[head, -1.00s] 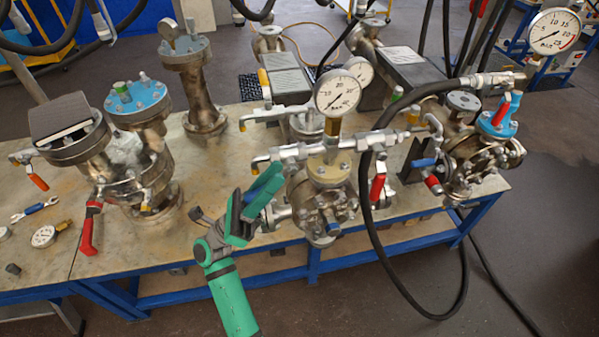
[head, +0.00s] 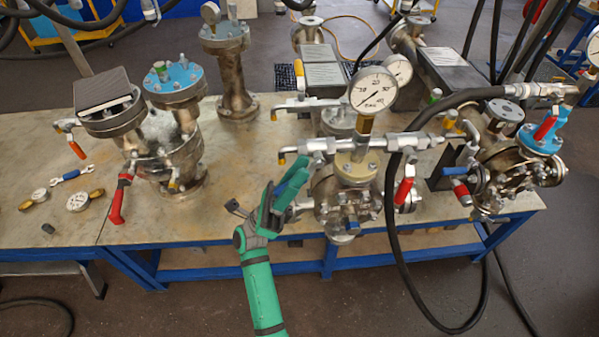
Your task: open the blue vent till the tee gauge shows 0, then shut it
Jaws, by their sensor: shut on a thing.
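The tee gauge (head: 373,90) is a round white dial standing on the tee fitting (head: 325,145) of the middle vessel (head: 350,200). Its needle points down and left; the figures are too small to read surely. My green gripper (head: 290,188) is at the left side of this vessel, just below the tee's left end. It is shut on what seems to be the blue vent's handle, which the fingers almost wholly hide. I cannot tell how far the vent is turned. A red lever (head: 404,192) hangs on the tee's right side.
A vessel with a blue flange (head: 175,78) stands left, another (head: 540,138) right. Loose gauges (head: 78,201) and a blue-handled tool (head: 70,175) lie on the bench (head: 40,235).

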